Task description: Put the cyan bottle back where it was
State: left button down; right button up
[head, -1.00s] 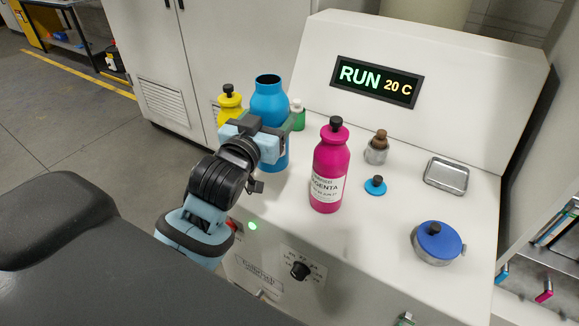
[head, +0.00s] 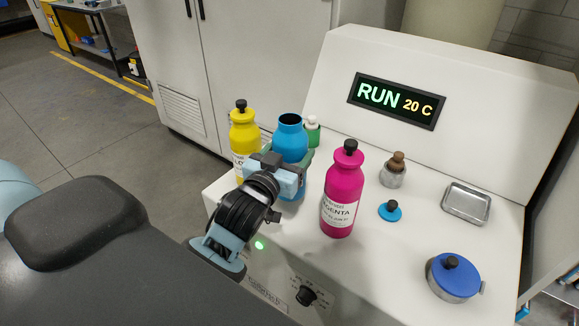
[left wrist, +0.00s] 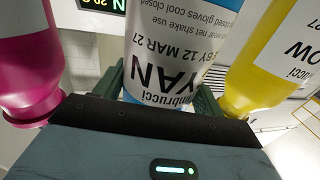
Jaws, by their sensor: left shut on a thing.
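The cyan bottle (head: 291,139) is upright with an open, uncapped mouth, between the yellow bottle (head: 243,134) and the magenta bottle (head: 343,190). My left gripper (head: 284,172) is shut around its body. In the left wrist view the cyan bottle's label (left wrist: 178,50) appears upside down, with magenta (left wrist: 25,60) at left and yellow (left wrist: 275,55) at right. A small cyan cap with a black knob (head: 390,211) lies right of the magenta bottle. My right gripper is out of view.
A green bottle with a white top (head: 312,130) stands just behind the cyan one. A brown-topped jar (head: 394,172), a metal tray (head: 467,203) and a blue-lidded pot (head: 452,277) stand on the right of the white machine top (head: 405,250). The display (head: 397,100) reads RUN 20 C.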

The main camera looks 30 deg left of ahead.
pick_arm(q)
jog(key=shift+f, duration=1.85)
jog(key=shift+f, duration=0.2)
jog(key=shift+c, duration=1)
grip_release()
jog(key=shift+r, duration=0.15)
